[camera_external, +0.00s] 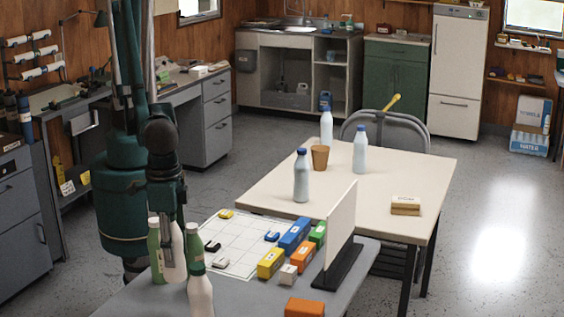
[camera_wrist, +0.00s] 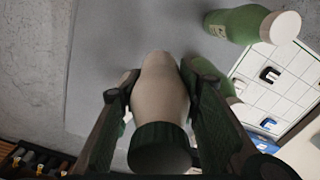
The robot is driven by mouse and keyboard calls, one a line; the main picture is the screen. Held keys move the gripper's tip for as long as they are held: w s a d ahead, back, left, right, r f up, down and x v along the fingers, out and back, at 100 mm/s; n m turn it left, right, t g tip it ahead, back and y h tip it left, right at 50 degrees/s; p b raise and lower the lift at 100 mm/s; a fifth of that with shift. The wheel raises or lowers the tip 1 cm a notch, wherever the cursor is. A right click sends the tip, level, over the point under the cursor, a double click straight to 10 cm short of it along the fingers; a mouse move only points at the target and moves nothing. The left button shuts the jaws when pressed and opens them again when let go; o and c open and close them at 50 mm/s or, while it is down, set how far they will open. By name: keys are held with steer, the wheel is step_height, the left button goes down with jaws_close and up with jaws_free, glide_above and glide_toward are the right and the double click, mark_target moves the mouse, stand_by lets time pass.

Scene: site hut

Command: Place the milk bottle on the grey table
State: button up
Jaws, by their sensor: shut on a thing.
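My gripper (camera_external: 174,222) points down at the near left and is shut around a whitish milk bottle (camera_external: 176,257) with a dark green cap. In the wrist view the milk bottle (camera_wrist: 161,85) sits between both fingers of my gripper (camera_wrist: 157,88), cap towards the camera. The grey table (camera_external: 130,298) is under it; its surface also fills the middle of the wrist view (camera_wrist: 110,45). I cannot tell whether the bottle's base touches the table. A similar white bottle with a green cap (camera_external: 200,290) stands close by in front.
Green bottles with white caps stand close to the held one, one at its left (camera_external: 156,252). A white grid sheet (camera_external: 235,243), coloured blocks (camera_external: 271,263) and an upright white panel (camera_external: 342,225) are to the right. Blue-capped bottles (camera_external: 301,178) stand on the cream table (camera_external: 375,212).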

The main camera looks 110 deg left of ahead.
mark_target(174, 270)
steer(key=shift+f+b, duration=0.45)
steer(key=shift+f, duration=2.55)
steer(key=shift+f+b, duration=0.35)
steer(key=shift+f, duration=1.5)
steer(key=shift+f, duration=0.2)
steer(key=o, duration=1)
steer(key=shift+o, duration=0.2)
steer(key=shift+r, duration=0.15)
step_height(174, 270, up, 12)
steer(key=p, duration=0.1)
steer(key=shift+p, duration=0.4)
